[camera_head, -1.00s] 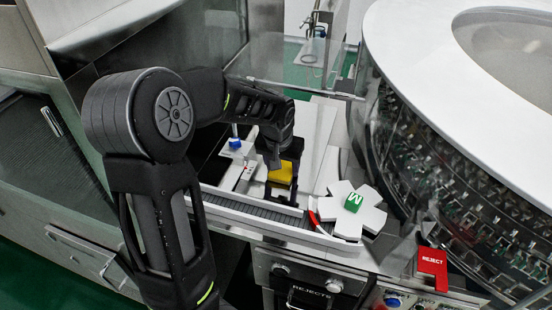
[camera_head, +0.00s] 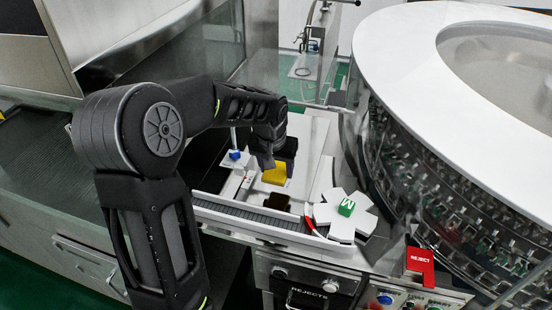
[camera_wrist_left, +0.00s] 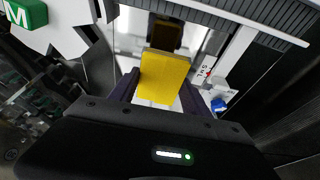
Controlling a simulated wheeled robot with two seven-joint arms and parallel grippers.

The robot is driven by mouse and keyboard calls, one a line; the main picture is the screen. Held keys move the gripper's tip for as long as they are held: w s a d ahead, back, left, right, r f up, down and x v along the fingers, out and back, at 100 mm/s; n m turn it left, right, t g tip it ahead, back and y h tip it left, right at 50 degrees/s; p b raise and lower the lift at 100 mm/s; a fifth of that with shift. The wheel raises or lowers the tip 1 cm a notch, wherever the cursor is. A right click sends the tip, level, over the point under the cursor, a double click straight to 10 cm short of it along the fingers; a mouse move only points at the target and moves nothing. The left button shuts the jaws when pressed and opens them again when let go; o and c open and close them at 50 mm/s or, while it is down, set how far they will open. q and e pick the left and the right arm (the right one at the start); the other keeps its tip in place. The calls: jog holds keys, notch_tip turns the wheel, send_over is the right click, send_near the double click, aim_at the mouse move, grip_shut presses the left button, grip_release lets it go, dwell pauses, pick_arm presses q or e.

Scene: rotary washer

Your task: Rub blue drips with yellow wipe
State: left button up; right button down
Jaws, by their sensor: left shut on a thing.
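The yellow wipe (camera_head: 275,174) is a small block held in my left gripper (camera_head: 277,160), over the white surface beside the conveyor. In the left wrist view the yellow wipe (camera_wrist_left: 164,77) sits between the two dark fingers of the left gripper (camera_wrist_left: 160,90), which are shut on it. No blue drips can be made out; the surface under the wipe is hidden. My right gripper is not in view.
A white star wheel bears a green M block (camera_head: 347,207). A blue-topped item (camera_head: 235,155) stands left of the gripper. The big round washer (camera_head: 400,60) fills the right; a red REJECT box (camera_head: 420,262) is at front right.

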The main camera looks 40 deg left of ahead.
pick_arm(q)
jog(key=shift+r+p, duration=0.4)
jog(key=shift+r, duration=0.5)
jog(key=shift+a+f, duration=0.1)
jog(key=shift+s+a+f+n+b, duration=0.15)
jog(key=shift+s+a+f+b, duration=0.15)
jog(key=shift+a, duration=0.25)
jog(key=shift+s+a+f+n+b, duration=0.2)
jog(key=shift+a+f+b, duration=0.15)
jog(key=shift+a, duration=0.2)
jog(key=shift+w+d+r+b, duration=0.2)
jog(key=shift+w+d+b, duration=0.05)
jog(key=shift+d+b, duration=0.15)
jog(key=shift+w+d+r, duration=0.2)
jog(key=shift+d+r, duration=0.05)
jog(key=shift+d, duration=0.2)
jog(key=shift+w+d+r, duration=0.15)
jog(key=shift+d+r, duration=0.1)
jog(key=shift+d, duration=0.15)
jog(key=shift+s, duration=0.1)
